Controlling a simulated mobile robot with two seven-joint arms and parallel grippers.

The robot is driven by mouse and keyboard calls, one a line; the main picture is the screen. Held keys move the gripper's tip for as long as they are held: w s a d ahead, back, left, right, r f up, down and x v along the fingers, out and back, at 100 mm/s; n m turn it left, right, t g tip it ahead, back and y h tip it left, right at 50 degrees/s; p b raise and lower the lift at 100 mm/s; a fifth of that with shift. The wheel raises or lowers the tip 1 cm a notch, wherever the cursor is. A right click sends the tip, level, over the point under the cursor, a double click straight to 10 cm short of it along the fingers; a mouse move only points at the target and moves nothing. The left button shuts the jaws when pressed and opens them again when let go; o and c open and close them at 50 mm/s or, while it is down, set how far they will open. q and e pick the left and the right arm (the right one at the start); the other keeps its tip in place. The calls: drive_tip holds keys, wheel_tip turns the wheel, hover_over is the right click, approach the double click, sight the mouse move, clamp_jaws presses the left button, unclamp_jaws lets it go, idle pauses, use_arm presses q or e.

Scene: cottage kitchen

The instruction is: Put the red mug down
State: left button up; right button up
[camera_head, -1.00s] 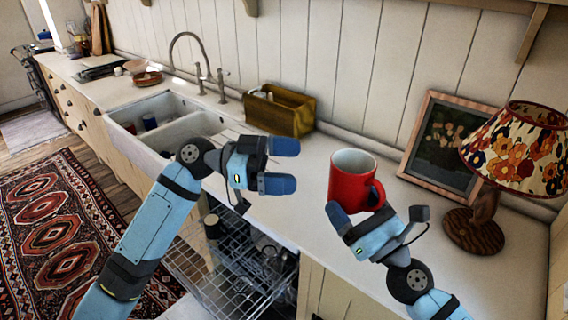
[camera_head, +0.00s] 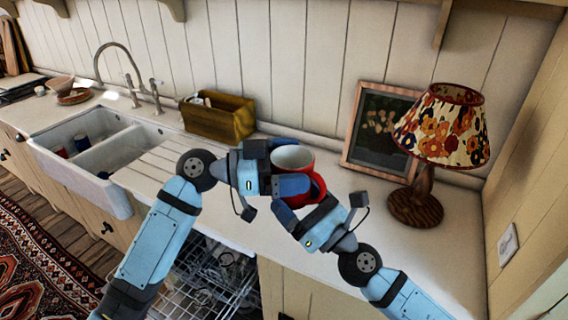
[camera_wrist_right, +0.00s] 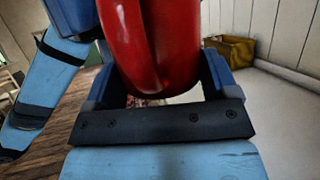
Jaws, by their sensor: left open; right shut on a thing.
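The red mug (camera_head: 293,160), white inside, is upright over the counter in the head view. My right gripper (camera_head: 306,192) is shut on it from the front right. In the right wrist view the red mug (camera_wrist_right: 172,45) sits between the right gripper's two fingers (camera_wrist_right: 160,85), its handle towards the camera. My left gripper (camera_head: 284,168) is open close at the mug's left side, with its fingers partly in front of the mug. I cannot tell whether it touches the mug. The mug's base is hidden, so its height over the counter (camera_head: 360,240) is unclear.
A floral lamp (camera_head: 440,135) and a leaning framed picture (camera_head: 378,130) stand at the back right. A yellow-brown box (camera_head: 218,118) stands at the back, left of the mug. The sink (camera_head: 110,160) is left. A dish rack (camera_head: 215,275) is pulled out below. Counter is clear right of the mug.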

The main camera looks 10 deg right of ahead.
use_arm(q)
drive_tip(key=c, duration=0.9)
drive_tip(key=shift+c, duration=1.1)
use_arm(e)
drive_tip(key=o, duration=1)
